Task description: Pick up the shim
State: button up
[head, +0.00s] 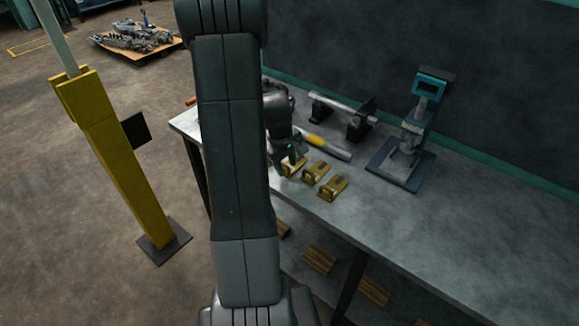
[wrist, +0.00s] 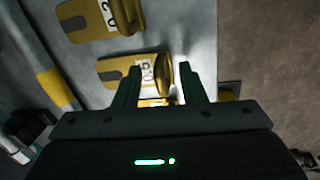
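Several yellow slotted shims lie in a row on the grey workbench. In the head view I see a near one (head: 333,188), a middle one (head: 316,172) and one partly hidden by my gripper (head: 289,168). In the wrist view, one shim (wrist: 117,70) with a white number label reaches between my fingertips; another (wrist: 98,17), also labelled, lies above it. More yellow (wrist: 154,103) shows lower between the fingers, mostly hidden. My gripper (wrist: 160,70) is open, its fingers apart on either side of the labelled end. I cannot tell whether they touch it.
A yellow-and-grey bar (head: 322,143) lies behind the shims. A shaft on black stands (head: 342,110) and a gauge stand (head: 405,145) are further back. The bench (head: 440,225) is clear at right. A yellow post (head: 120,160) stands left of the bench.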

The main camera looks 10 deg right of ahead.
grip_shut()
